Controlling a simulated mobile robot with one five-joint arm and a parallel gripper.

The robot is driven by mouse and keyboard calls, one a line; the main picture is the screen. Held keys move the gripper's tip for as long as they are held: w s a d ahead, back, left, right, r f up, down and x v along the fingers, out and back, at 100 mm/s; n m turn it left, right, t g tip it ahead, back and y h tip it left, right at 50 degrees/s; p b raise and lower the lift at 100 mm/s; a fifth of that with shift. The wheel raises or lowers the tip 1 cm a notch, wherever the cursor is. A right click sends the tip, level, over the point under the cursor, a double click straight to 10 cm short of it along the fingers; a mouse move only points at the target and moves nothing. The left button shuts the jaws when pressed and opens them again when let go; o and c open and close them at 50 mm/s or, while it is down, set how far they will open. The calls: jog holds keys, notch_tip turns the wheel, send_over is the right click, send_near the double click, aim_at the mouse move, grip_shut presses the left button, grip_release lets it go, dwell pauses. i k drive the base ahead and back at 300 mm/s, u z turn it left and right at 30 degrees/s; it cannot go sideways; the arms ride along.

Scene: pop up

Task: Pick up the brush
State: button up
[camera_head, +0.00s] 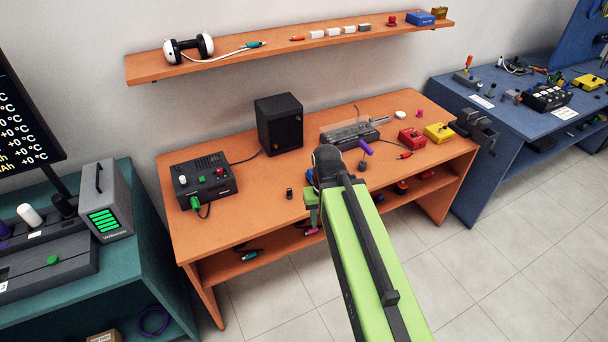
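I cannot make out a brush for certain. A small purple stick-like item (366,147) lies on the orange table (235,225), just beyond the end of my green arm link. It could be a handle, but it is too small to tell. A small dark piece sits just below it. My green arm reaches up from the bottom of the picture to a dark joint over the table's front. My gripper does not show clearly; it may be hidden behind that joint.
A black speaker box (279,124), a dark control box (203,180), a red box (411,138) and a yellow box (438,132) stand on the table. A black vise-like block (476,130) is at its right edge. An orange shelf (150,70) hangs above. The table's front left is mostly clear.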

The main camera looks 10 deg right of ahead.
aim_at(309, 174)
jog(key=i, duration=0.8)
jog(key=u, duration=1.7)
jog(key=k, duration=0.45)
jog(key=z, duration=0.05)
jog(key=i, duration=0.45)
jog(key=u, duration=0.1)
